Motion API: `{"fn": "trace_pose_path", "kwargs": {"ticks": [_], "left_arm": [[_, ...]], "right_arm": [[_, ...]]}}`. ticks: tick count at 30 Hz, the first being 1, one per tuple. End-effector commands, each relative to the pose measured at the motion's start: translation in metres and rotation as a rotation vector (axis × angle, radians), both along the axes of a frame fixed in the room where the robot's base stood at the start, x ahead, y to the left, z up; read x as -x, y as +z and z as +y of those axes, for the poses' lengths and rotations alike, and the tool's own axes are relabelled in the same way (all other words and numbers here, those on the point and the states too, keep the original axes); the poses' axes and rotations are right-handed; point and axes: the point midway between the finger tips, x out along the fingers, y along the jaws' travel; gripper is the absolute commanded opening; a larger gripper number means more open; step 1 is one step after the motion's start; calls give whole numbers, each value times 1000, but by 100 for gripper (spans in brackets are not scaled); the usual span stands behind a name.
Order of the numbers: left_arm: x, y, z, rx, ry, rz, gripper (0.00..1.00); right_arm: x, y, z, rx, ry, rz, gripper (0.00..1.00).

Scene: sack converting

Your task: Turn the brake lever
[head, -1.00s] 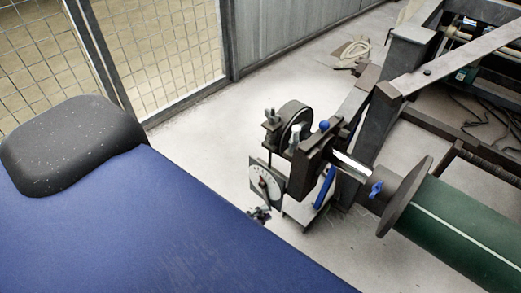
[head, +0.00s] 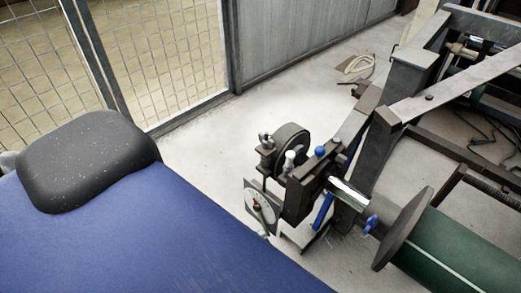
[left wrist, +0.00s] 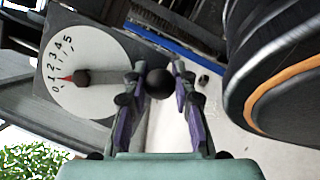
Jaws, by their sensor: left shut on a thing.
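The brake dial (head: 259,205) is a white numbered plate on the machine's near end. In the left wrist view the dial (left wrist: 95,58) fills the upper left, and its red pointer (left wrist: 66,78) lies near the low numbers. A black ball knob (left wrist: 159,84), which looks like the brake lever's end, sits between the fingertips of my left gripper (left wrist: 158,82). The gripper is shut on this knob. In the head view the gripper is mostly hidden behind my blue body edge. My right gripper is not in view.
A black wheel (head: 292,145) stands just above the dial. A green roll (head: 450,250) with a grey flange lies to the right. A mesh fence (head: 160,60) stands at the back left. Pale floor (head: 210,150) is clear between fence and machine.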

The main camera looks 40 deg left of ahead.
Motion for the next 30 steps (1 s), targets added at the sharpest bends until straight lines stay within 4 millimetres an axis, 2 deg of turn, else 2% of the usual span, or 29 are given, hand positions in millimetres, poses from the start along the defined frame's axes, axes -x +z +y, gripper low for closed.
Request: {"fn": "trace_pose_path", "kwargs": {"ticks": [13,14,15,22,30], "left_arm": [[1,0,-1,2,1,0,0],[1,0,-1,2,1,0,28],[1,0,-1,2,1,0,31],[0,0,-1,2,1,0,50],[-1,0,0,2,1,0,50]], "right_arm": [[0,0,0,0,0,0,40],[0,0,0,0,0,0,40],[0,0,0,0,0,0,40],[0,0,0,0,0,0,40],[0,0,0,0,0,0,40]]}}
